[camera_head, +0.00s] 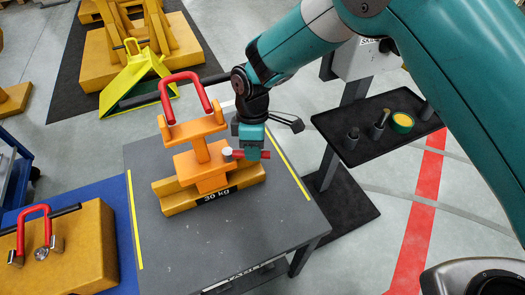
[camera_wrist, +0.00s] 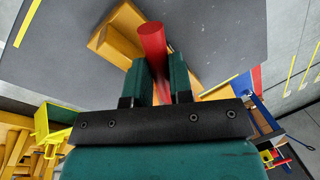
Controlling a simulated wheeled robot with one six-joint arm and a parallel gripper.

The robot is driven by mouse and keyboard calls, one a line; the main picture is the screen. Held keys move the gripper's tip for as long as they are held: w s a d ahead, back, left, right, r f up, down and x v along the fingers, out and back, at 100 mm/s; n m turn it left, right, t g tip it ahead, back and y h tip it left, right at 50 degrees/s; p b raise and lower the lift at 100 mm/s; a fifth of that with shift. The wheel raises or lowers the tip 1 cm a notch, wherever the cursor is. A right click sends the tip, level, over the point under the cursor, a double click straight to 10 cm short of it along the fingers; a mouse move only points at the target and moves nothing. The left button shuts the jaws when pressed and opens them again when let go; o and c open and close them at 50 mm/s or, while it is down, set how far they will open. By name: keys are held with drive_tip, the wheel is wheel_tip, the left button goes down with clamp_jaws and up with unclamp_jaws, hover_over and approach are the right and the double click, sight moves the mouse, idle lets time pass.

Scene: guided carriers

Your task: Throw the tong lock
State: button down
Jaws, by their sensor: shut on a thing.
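An orange tong (camera_head: 203,155) with a red loop handle (camera_head: 188,90) on top stands on a yellow block labelled 30 kg (camera_head: 180,201). A short red lever (camera_head: 265,155) with a pale grey round end (camera_head: 227,153) sits at the tong's right side; I take it for the lock. My gripper (camera_head: 250,153) points down at that side with its jaws shut on the red lever. In the wrist view the lever (camera_wrist: 153,42) runs between the two green fingers (camera_wrist: 157,78). The lever's join to the tong is partly hidden.
The block rests on a grey table (camera_head: 165,255) with yellow edge lines. A black tray (camera_head: 365,145) with tools and tape stands at right. Another yellow block (camera_head: 85,245) with a red handle lies at lower left. Yellow equipment (camera_head: 135,80) stands behind.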

drive_tip(key=shift+w+a+r+n+h+b, duration=0.15)
drive_tip(key=shift+w+n, duration=0.4)
drive_tip(key=shift+n, duration=0.3)
drive_tip(key=shift+w+a+f+n+h+b, duration=0.15)
drive_tip(key=shift+w+n, duration=0.4)
drive_tip(key=shift+n, duration=0.3)
drive_tip(key=shift+w+r, duration=0.1)
drive_tip(key=c, duration=1)
unclamp_jaws()
drive_tip(key=w+r, duration=0.1)
drive_tip(key=r, duration=0.4)
drive_tip(key=w+r, duration=0.1)
drive_tip(key=r, duration=0.5)
drive_tip(key=w+a+r, duration=0.1)
drive_tip(key=r, duration=0.5)
drive_tip(key=shift+d, duration=0.1)
